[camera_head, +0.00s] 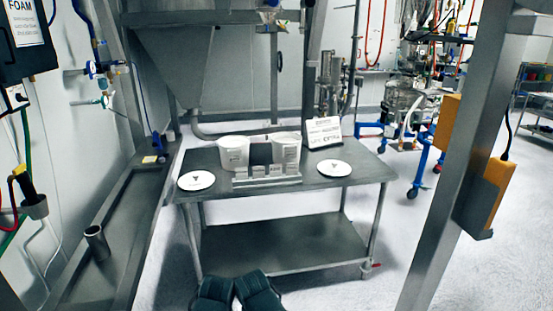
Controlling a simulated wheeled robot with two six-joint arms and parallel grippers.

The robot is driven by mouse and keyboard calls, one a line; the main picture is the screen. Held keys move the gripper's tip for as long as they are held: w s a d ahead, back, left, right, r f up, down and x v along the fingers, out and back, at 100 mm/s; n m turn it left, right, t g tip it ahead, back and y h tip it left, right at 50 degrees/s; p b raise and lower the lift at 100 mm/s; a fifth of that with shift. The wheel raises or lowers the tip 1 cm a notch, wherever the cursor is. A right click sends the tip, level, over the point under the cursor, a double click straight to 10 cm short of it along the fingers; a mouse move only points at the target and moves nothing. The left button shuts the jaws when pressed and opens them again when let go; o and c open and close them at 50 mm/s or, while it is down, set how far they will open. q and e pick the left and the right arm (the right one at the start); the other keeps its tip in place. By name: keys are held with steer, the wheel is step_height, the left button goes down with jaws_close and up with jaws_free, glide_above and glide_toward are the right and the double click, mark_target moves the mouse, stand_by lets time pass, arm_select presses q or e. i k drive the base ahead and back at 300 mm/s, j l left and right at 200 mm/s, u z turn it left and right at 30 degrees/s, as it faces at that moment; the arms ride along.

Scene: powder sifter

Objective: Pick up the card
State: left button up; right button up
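A white printed card (324,131) stands leaning, face to the front, at the back right of the grey metal table (347,180). Its lettering is too small to read. No gripper is near the card. Two dark teal parts, probably mine, show at the bottom edge below the table. No gripper fingers can be made out there or anywhere else in the view.
Two white cups (234,153) and (287,147) stand mid-table with a dark panel between them, behind a low grey block (267,175). White discs (196,180) and (334,168) lie on either side. A slanted metal post (470,150) rises at right. The table has a lower shelf.

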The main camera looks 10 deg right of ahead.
mark_target(241, 174)
steer(key=i+l+u, duration=0.1)
steer(key=i, duration=0.4)
steer(key=i+l+u, duration=0.15)
steer(key=i, duration=0.3)
steer(key=i+l+u, duration=0.1)
steer(key=i, duration=0.35)
steer(key=l, duration=0.1)
